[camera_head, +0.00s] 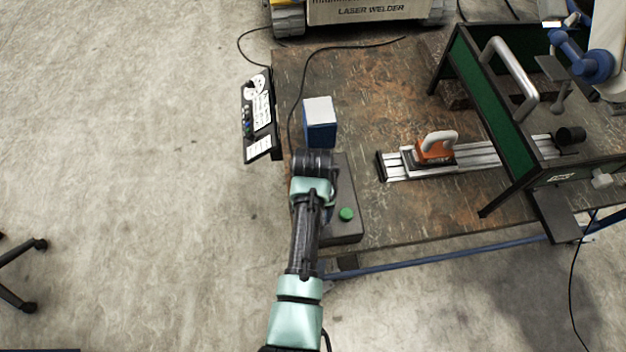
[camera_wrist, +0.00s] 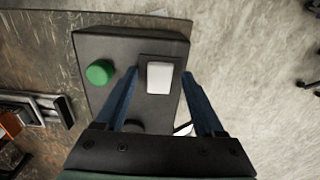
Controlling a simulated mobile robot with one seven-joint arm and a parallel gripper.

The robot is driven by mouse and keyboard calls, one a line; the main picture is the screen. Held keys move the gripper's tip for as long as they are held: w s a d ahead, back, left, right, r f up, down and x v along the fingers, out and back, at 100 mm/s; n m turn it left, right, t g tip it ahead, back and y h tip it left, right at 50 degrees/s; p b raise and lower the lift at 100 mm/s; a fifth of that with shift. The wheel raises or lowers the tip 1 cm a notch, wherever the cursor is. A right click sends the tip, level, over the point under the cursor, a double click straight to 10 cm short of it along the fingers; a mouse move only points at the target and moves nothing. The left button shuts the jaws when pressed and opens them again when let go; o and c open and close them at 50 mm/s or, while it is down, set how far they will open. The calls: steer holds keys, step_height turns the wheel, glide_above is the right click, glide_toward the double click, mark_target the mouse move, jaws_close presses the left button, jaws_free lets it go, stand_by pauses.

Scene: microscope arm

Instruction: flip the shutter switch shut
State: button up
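A dark control box (camera_wrist: 125,50) lies at the table's near left edge; part of it (camera_head: 345,190) also shows in the head view. In the wrist view it carries a white rocker switch (camera_wrist: 160,77), likely the shutter switch, a green round button (camera_wrist: 100,72) and a dark knob (camera_wrist: 133,126). My gripper (camera_wrist: 160,73) is open, its blue fingers on either side of the white switch. The gap between fingers and box cannot be judged. In the head view my arm hides the white switch and most of the gripper. The green button (camera_head: 346,214) shows right of my arm.
A blue box with a white top (camera_head: 320,112) stands just beyond my wrist. A dark panel with labels (camera_head: 259,115) hangs at the table's left edge. Right are a metal rail (camera_head: 480,155) with an orange clamp (camera_head: 436,147) and a green-walled frame (camera_head: 485,90).

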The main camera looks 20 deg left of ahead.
step_height(320, 180, up, 13)
stand_by(0.7)
stand_by(0.4)
